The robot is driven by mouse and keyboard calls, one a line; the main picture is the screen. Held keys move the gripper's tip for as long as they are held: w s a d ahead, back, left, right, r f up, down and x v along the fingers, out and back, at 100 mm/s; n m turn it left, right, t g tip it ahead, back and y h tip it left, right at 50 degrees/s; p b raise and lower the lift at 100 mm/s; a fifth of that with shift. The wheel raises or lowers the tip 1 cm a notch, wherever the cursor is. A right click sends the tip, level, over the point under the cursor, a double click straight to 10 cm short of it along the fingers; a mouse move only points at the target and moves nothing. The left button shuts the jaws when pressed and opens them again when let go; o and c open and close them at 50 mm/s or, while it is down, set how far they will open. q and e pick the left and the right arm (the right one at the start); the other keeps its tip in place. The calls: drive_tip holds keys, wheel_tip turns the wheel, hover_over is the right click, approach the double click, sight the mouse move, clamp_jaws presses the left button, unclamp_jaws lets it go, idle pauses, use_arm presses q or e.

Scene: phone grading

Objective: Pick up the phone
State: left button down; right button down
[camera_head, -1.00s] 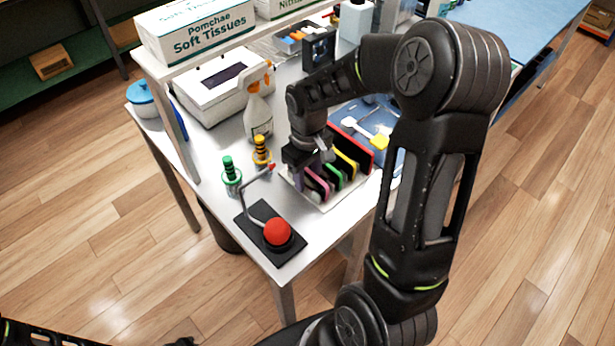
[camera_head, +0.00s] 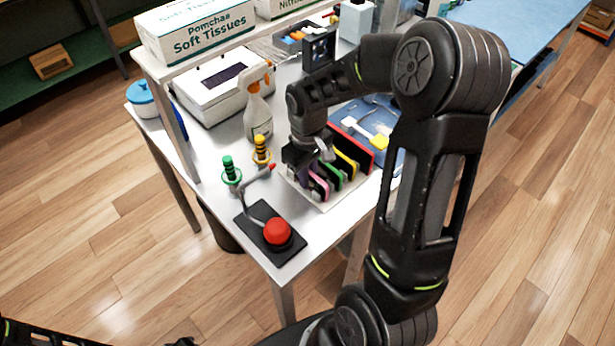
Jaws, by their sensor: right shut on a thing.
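Several phones in coloured cases stand on edge in a light rack (camera_head: 327,206) on the metal table: a pink one (camera_head: 319,186), a green one (camera_head: 337,181), a yellow one (camera_head: 346,164) and a red one (camera_head: 360,150). My right gripper (camera_head: 307,168) is over the rack's left end, shut on a purple phone (camera_head: 300,176) beside the pink one. The fingers and most of this phone are hidden, and I cannot tell whether it is clear of the rack.
A red button (camera_head: 277,232) on a black base stands near the front corner. Green (camera_head: 229,172) and yellow (camera_head: 261,150) ringed posts and a spray bottle (camera_head: 258,112) stand left of the rack. A blue mat (camera_head: 395,160) lies behind it.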

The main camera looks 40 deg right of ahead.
idle(0.9)
wheel_tip(320, 180, up, 10)
drive_tip(key=shift+r+b, duration=0.1)
drive_tip(key=shift+b, duration=0.25)
idle(0.5)
drive_tip(key=c, duration=2)
unclamp_jaws()
clamp_jaws()
